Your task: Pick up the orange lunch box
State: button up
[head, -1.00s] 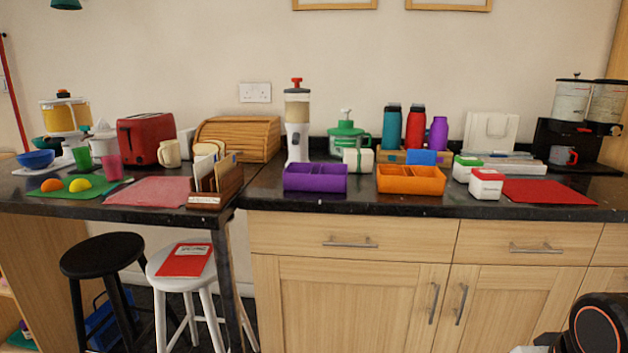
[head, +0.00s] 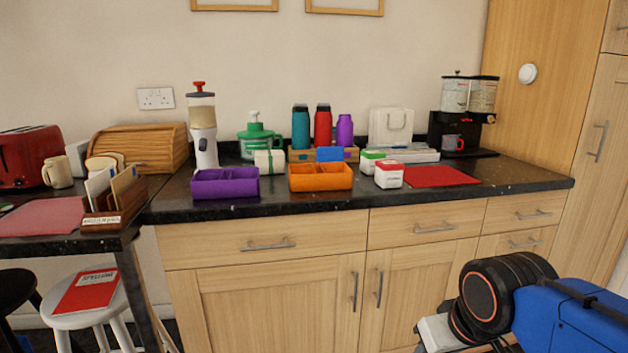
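The orange lunch box (head: 320,177) is an open, divided box near the front edge of the dark granite counter (head: 400,200), at the middle of the head view. A purple box of the same kind (head: 225,184) stands to its left, a little apart. My blue and black arm shows at the lower right, low in front of the cabinets and well away from the lunch box. A pale grey piece at its left end is cut off by the frame, and my gripper's fingers cannot be made out.
Behind the orange box stand teal, red and purple bottles (head: 323,125). To its right are small white boxes with green and red lids (head: 389,174) and a red mat (head: 440,176). A white stool (head: 88,305) with a red booklet stands at lower left.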

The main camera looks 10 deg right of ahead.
aim_at(332, 175)
jog(key=i+j+z, duration=0.15)
jog(key=j+z, duration=0.2)
jog(key=j, duration=0.25)
jog(key=i+j+z, duration=0.15)
jog(key=j+z, duration=0.15)
jog(key=j, duration=0.3)
jog(key=j+z, duration=0.35)
jog(key=j, duration=0.25)
